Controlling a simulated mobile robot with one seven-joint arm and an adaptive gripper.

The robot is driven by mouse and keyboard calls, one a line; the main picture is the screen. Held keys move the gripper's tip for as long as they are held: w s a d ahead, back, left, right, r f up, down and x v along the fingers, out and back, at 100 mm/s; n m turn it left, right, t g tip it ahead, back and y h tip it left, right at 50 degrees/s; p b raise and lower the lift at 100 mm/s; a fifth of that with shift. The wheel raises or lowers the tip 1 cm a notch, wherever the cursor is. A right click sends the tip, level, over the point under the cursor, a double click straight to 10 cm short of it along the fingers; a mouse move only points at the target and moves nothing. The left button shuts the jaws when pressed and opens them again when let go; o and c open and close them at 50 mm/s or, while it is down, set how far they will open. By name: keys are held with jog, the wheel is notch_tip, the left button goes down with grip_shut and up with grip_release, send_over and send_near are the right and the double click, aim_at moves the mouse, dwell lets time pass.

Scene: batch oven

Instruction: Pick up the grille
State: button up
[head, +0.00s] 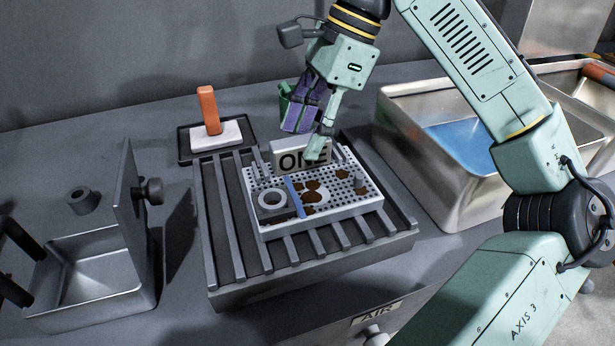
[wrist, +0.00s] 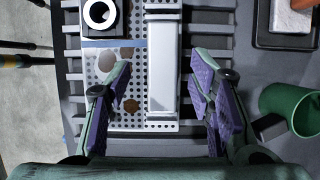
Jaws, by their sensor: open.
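The grille looks to be the pale perforated plate (head: 342,204), which lies flat on a dark slatted rack (head: 232,262). It has brown stains and a blue strip across it. The perforated plate also shows in the wrist view (wrist: 138,88). A pale block marked "ONE" (head: 287,161) stands at the plate's back edge. My gripper (head: 312,132) is open above this block. In the wrist view the block's white top (wrist: 163,65) lies between the parted fingers of my gripper (wrist: 163,92), with a gap on each side. I see nothing held.
A dark block with a ring (head: 271,200) and small posts sit on the plate. A white block with an orange handle (head: 208,112) lies behind left. A green cup (wrist: 290,112) is right of the fingers. Metal bins (head: 450,190) stand right; an open box (head: 92,280) stands left.

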aim_at(302, 140)
jog(key=shift+x, duration=1.5)
jog(key=shift+w, duration=0.15)
jog(key=shift+c, duration=0.3)
grip_shut()
